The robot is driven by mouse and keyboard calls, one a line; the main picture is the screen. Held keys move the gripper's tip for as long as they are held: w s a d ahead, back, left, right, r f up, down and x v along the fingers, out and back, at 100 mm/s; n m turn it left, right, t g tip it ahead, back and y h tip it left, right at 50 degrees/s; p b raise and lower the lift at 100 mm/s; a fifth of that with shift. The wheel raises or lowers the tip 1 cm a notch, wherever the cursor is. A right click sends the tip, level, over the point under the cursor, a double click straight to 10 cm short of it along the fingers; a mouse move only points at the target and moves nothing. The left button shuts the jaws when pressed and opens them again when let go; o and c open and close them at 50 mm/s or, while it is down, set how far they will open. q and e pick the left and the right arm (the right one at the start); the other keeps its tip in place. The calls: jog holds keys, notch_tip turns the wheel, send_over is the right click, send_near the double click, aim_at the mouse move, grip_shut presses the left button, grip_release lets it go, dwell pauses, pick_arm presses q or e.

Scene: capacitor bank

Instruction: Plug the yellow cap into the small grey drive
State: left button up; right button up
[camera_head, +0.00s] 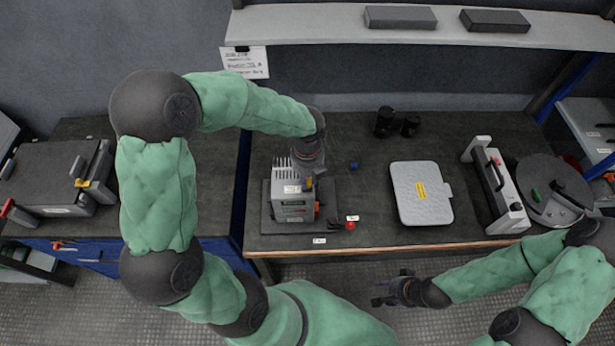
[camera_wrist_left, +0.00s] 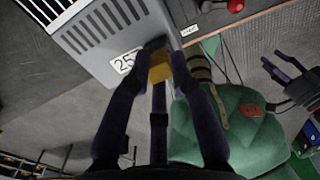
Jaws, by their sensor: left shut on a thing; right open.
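The cap is not clear in the head view. My right gripper (camera_head: 382,292) is open and empty in front of the bench.
A red button (camera_head: 350,225) and a small blue piece (camera_head: 353,166) lie right of the drive. A light grey case (camera_head: 421,193) is further right, beside an upright grey unit (camera_head: 494,185). Two black cylinders (camera_head: 385,122) stand at the back. The bench between is clear.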

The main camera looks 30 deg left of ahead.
pick_arm(q)
jog(key=shift+f+b, duration=0.3)
jog(key=shift+f, duration=0.3)
dwell(0.3)
jog(key=o, duration=0.9)
jog(key=shift+c, duration=0.2)
notch_tip(320, 180, up, 12)
dwell(0.4)
